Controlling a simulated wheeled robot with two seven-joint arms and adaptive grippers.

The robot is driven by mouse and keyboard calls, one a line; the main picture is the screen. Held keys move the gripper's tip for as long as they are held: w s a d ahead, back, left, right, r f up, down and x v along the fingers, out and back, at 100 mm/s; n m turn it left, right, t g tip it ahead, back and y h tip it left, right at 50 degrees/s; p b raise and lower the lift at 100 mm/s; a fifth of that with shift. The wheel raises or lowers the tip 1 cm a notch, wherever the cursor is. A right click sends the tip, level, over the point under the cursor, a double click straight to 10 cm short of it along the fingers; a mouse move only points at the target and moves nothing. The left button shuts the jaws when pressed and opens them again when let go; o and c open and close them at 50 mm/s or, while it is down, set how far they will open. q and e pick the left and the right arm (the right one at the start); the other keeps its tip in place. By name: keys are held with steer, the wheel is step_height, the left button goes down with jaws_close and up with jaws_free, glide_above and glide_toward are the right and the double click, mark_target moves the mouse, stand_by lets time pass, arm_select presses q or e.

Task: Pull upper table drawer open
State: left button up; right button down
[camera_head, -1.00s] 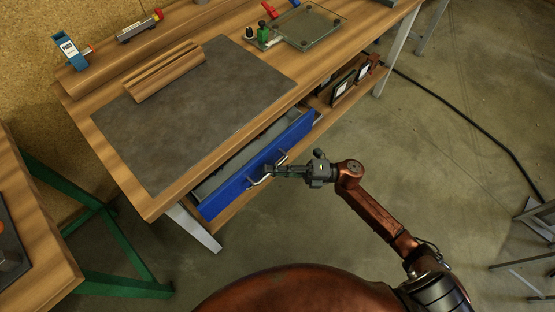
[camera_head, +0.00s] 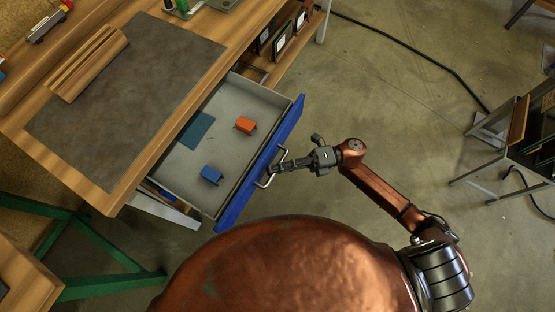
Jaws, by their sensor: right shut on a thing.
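The upper table drawer is pulled well out from under the wooden table (camera_head: 165,150). Its blue front (camera_head: 292,122) faces right, with a metal handle (camera_head: 264,184) on it. My right gripper (camera_head: 277,168) is shut on the handle. Inside the grey drawer (camera_head: 185,172) lie an orange block (camera_head: 245,125), a blue block (camera_head: 211,175) and a flat teal piece (camera_head: 198,130). My left gripper is not in view.
A dark mat (camera_head: 120,105) with a grooved wooden block (camera_head: 88,63) lies on the tabletop. A lower shelf (camera_head: 285,50) holds dark framed items. Open concrete floor (camera_head: 390,110) lies to the right, crossed by a black cable (camera_head: 425,63).

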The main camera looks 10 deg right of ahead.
steer(key=shift+s+d, duration=0.15)
steer(key=c, duration=2.3)
jaws_free()
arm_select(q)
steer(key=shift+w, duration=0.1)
arm_select(e)
steer(key=d+f, duration=0.1)
steer(key=d, duration=1.1)
steer(key=shift+w+f, duration=0.3)
steer(key=shift+f, duration=0.05)
